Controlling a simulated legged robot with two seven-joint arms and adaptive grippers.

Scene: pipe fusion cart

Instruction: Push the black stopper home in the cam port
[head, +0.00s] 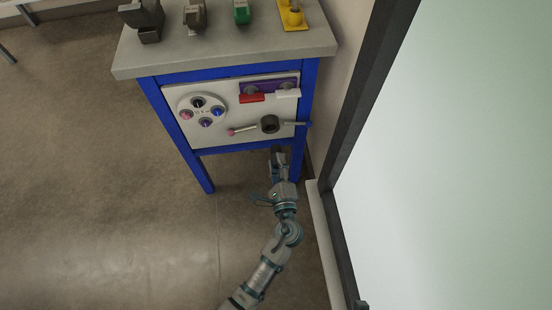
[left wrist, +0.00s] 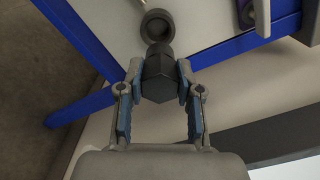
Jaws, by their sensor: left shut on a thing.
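My left gripper (head: 279,152) is in front of the lower right of the white panel on the blue cart. In the left wrist view, this gripper (left wrist: 158,82) is shut on the black stopper (left wrist: 158,74), a dark faceted plug held between its two fingers. The cam port (head: 270,124) is a dark round ring on the panel, just above the gripper in the head view. It also shows in the left wrist view (left wrist: 157,27), with its opening visible. The stopper's far end appears right by the port's rim; I cannot tell whether they touch. My right gripper is not in view.
A lever with a pink knob (head: 231,132) lies left of the port. Red (head: 252,98) and white (head: 287,93) handles and a round dial plate (head: 203,98) are higher up. The cart's worktop (head: 180,58) overhangs the panel. A wall and a glazed frame stand close on the right.

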